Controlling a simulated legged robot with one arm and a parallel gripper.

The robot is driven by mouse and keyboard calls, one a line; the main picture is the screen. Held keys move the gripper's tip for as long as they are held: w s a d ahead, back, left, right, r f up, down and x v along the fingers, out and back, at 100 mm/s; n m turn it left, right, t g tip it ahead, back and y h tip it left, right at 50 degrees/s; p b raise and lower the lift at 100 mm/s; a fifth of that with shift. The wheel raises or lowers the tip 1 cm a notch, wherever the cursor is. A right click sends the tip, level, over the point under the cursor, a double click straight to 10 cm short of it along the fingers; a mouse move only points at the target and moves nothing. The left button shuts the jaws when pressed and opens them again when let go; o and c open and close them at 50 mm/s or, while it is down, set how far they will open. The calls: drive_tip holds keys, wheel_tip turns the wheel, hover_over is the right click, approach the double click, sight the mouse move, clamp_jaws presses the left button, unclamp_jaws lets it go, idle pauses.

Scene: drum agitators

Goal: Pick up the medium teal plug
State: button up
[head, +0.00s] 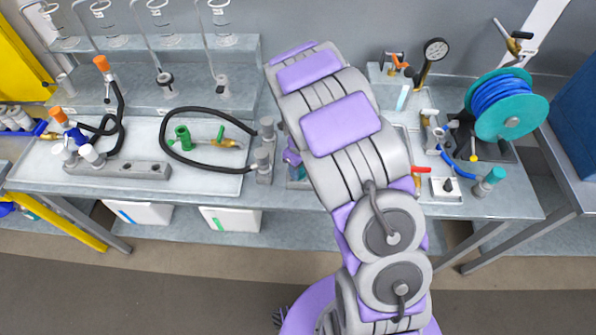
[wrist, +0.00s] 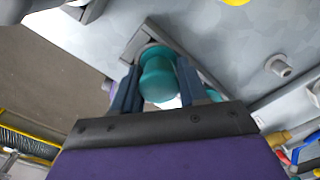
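In the wrist view, a teal plug (wrist: 158,75) with a rounded head stands between the two dark blue fingers of my gripper (wrist: 158,80). The fingers straddle it closely, one on each side. I cannot tell whether both press on it. The plug is at a grey angled bracket (wrist: 192,62). In the head view my arm hides most of the gripper; a small teal patch (head: 299,172) shows beside it.
A black hose loop (head: 205,167) and a green fitting (head: 182,138) lie on the left tray. Grey fittings (head: 264,155) stand just left of my arm. At the right are a teal hose reel (head: 512,118), a gauge (head: 436,49) and a red-handled valve (head: 419,176).

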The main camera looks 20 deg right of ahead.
drive_tip(key=shift+d, duration=0.2)
drive_tip(key=c, duration=0.3)
drive_tip(key=shift+a, duration=0.8)
clamp_jaws()
drive_tip(key=shift+d+r, duration=0.35)
drive_tip(key=shift+r, duration=0.2)
drive_tip(key=r, duration=0.1)
drive_tip(key=a+r+p, duration=0.1)
drive_tip(key=r, duration=0.1)
drive_tip(key=shift+s, duration=0.15)
drive_tip(key=s+a+p, duration=0.2)
drive_tip(key=s+a, duration=0.1)
drive_tip(key=a, duration=1.1)
drive_tip(key=shift+s+a+r, duration=0.3)
drive_tip(key=shift+s+r, duration=0.1)
drive_tip(key=shift+r, duration=0.05)
